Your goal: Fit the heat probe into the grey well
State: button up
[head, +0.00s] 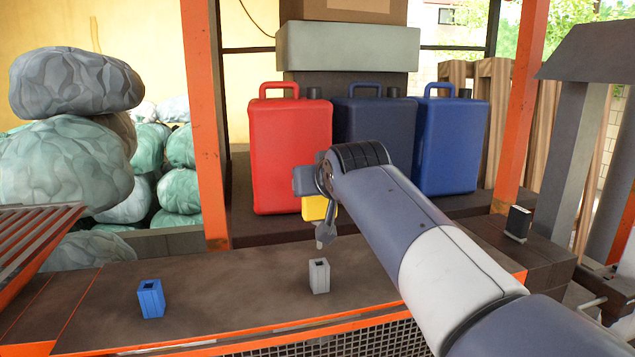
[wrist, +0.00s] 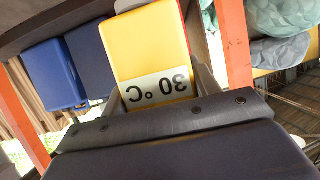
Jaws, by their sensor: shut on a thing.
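The heat probe is a yellow block (head: 313,208) in the head view, held above the bench and partly hidden by my gripper (head: 325,212). In the wrist view the yellow probe (wrist: 152,45) fills the space between my fingers, with a white label reading "30 °C" upside down. My gripper is shut on it. The grey well (head: 319,276) is a small upright block with a dark opening on top. It stands on the bench below my gripper, with a gap between. Whether the grey tip under the gripper is finger or probe, I cannot tell.
A similar blue well (head: 151,298) stands to the left on the brown bench (head: 235,290). Red (head: 290,150), dark blue (head: 373,135) and blue (head: 450,150) canisters stand behind. Orange posts rise at both sides. The bench between the two wells is clear.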

jog(key=shift+f+b, duration=3.5)
jog(key=shift+f, duration=0.75)
jog(key=o, duration=1.2)
jog(key=shift+c, duration=0.2)
jog(key=shift+s, duration=0.1)
jog(key=b+v, duration=0.2)
jog(key=v, duration=0.8)
jog(key=shift+s, duration=0.3)
jog(key=shift+d+r, duration=0.1)
